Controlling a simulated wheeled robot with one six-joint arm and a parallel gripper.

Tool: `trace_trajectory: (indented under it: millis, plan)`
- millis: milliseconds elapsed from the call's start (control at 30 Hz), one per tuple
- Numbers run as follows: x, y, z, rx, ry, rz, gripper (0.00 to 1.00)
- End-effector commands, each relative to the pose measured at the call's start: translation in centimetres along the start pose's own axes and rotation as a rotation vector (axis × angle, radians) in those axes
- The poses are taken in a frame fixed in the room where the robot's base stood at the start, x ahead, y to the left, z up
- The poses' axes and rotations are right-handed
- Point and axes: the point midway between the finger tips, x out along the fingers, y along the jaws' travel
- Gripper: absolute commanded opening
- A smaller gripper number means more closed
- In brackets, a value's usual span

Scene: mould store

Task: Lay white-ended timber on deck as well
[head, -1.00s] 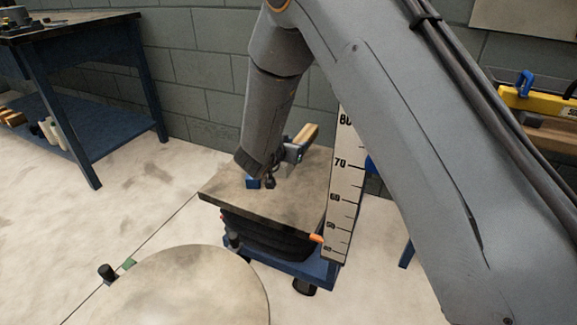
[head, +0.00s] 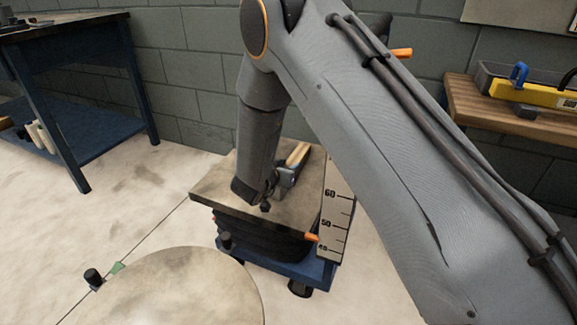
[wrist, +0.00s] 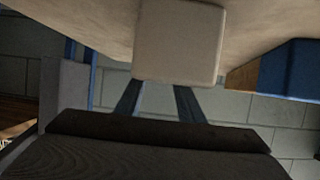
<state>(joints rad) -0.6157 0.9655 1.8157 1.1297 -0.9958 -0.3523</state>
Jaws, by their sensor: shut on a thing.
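The deck (head: 217,186) is a flat grey-brown board on a low blue trolley in the head view. My gripper (head: 282,180) is low over its far right part, partly hidden by my arm. A pale timber (head: 299,154) shows beside and behind it. In the wrist view my gripper (wrist: 159,98) is shut on the white-ended timber (wrist: 178,42), whose square white end faces the camera. A blue-ended timber (wrist: 290,80) lies to the right, against the pale deck surface (wrist: 60,22). I cannot tell whether the white-ended timber touches the deck.
A numbered height scale (head: 333,215) stands at the trolley's right side. A round pale top (head: 190,300) is in front. A blue-legged bench (head: 130,75) stands at left, and a wooden shelf (head: 465,100) with a yellow level (head: 545,95) at right. Floor at left is clear.

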Motion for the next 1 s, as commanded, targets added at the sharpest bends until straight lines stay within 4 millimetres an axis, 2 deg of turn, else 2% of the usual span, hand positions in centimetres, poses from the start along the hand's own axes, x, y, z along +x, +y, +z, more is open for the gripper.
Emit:
trace_trajectory:
  millis: [33, 133, 467, 533, 667, 1000]
  plan:
    - [0.0, 0.0, 0.1, 0.0, 0.0, 0.0, 0.38]
    - [0.0, 0.0, 0.1, 0.0, 0.0, 0.0, 0.54]
    - [-0.1, 0.0, -0.2, 0.0, 0.0, 0.0, 0.54]
    - [-0.6, 0.0, -0.2, 0.0, 0.0, -0.001, 0.54]
    - [-2.6, -0.1, -0.3, -0.001, 0.0, -0.002, 0.54]
    - [-9.4, -0.1, -0.3, -0.002, -0.001, -0.003, 0.54]
